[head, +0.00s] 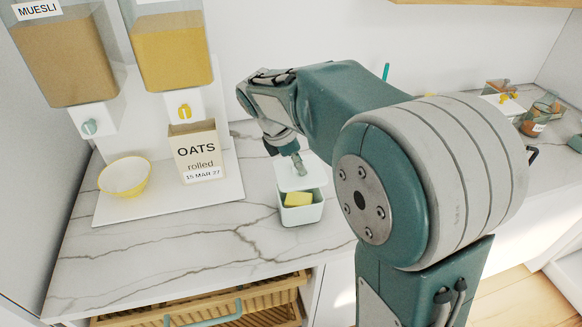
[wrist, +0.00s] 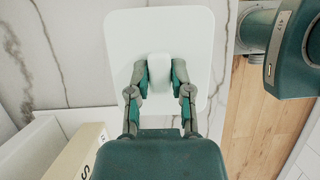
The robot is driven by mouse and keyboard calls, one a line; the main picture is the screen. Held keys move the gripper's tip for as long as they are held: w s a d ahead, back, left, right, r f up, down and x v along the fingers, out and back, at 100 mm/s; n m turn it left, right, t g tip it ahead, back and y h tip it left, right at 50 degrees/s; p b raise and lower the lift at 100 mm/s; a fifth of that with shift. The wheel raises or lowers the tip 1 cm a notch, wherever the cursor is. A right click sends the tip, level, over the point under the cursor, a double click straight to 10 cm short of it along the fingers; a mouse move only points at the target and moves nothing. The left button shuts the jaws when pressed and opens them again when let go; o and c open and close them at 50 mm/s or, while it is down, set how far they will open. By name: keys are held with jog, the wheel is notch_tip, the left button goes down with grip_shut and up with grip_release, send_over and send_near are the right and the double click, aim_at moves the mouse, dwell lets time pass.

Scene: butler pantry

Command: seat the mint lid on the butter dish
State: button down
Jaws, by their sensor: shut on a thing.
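The pale mint lid (head: 312,176) is a rounded, nearly square plate with a knob, held over the butter dish in the head view. My gripper (wrist: 159,76) is shut on the lid's knob, one finger on each side, and the lid (wrist: 190,28) fills the upper middle of the wrist view. The pale butter dish (head: 302,214) stands on the marble counter with a yellow block of butter (head: 298,199) in it. Its front is open to view and the butter shows below the lid's near edge. The dish's back is hidden by the lid, and the wrist view does not show the dish.
An oats box (head: 198,154) and a yellow-rimmed bowl (head: 125,177) stand on a white base (head: 170,202) at left, under two dispensers (head: 172,48). Free marble counter (head: 200,250) lies left and front of the dish. A wicker drawer (head: 200,308) is below. Jars (head: 536,117) stand far right.

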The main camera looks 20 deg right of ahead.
aim_at(292, 172)
jog(key=shift+d+f, duration=0.95)
jog(key=shift+f, duration=0.2)
jog(key=a, duration=0.1)
jog(key=a+f, duration=0.1)
jog(key=a, duration=0.1)
jog(key=shift+a+f, duration=0.25)
jog(key=shift+f, duration=0.1)
jog(key=shift+d, duration=1.4)
jog(key=shift+a, duration=1.45)
jog(key=shift+d, duration=0.55)
jog(key=shift+a, duration=0.1)
jog(key=shift+s+d+f, duration=0.1)
jog(key=shift+d+f, duration=0.05)
jog(key=shift+d, duration=0.15)
jog(key=shift+a+f, duration=0.1)
jog(key=shift+f, duration=0.15)
jog(key=shift+d+f, duration=0.25)
jog(key=shift+f, duration=0.1)
